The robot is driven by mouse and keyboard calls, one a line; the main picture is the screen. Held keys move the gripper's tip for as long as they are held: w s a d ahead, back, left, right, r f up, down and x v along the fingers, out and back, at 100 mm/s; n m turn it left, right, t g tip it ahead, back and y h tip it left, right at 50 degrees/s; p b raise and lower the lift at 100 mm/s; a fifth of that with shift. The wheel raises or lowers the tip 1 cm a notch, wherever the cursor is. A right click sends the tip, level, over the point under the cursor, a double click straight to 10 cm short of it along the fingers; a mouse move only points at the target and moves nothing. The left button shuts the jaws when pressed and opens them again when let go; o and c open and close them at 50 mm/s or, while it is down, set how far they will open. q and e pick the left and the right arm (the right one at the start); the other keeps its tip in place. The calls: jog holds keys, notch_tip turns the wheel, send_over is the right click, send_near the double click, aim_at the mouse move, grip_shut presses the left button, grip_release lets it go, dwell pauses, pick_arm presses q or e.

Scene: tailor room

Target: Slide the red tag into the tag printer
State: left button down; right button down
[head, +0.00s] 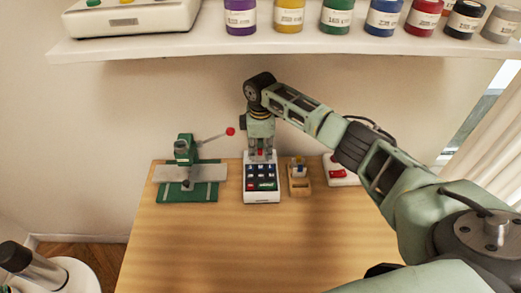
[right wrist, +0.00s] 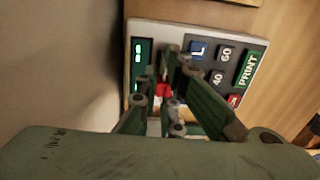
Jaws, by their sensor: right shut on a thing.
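The tag printer (head: 262,194) is a white box with dark keys and a green key, standing on the wooden table. In the right wrist view the printer (right wrist: 190,38) shows a dark display with green digits and a PRINT key. My right gripper (head: 261,155) is at the printer's far end, pointing down. It is shut on the red tag (right wrist: 163,91), of which only a small red part shows between the fingers. The fingers hide where the tag meets the printer, so I cannot tell whether it is in the slot. My left gripper is not in view.
A green press (head: 184,152) with a red-knobbed lever stands left of the printer. A small wooden holder (head: 300,186) and a white device with a red part (head: 339,173) stand to its right. The table front (head: 240,250) is clear.

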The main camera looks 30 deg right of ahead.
jog(key=shift+f, duration=0.55)
jog(key=c, duration=1.8)
grip_release()
jog(key=shift+c, duration=0.2)
notch_tip(320, 180, up, 12)
jog(key=shift+w+d+r, duration=0.1)
jog(key=shift+w, duration=0.05)
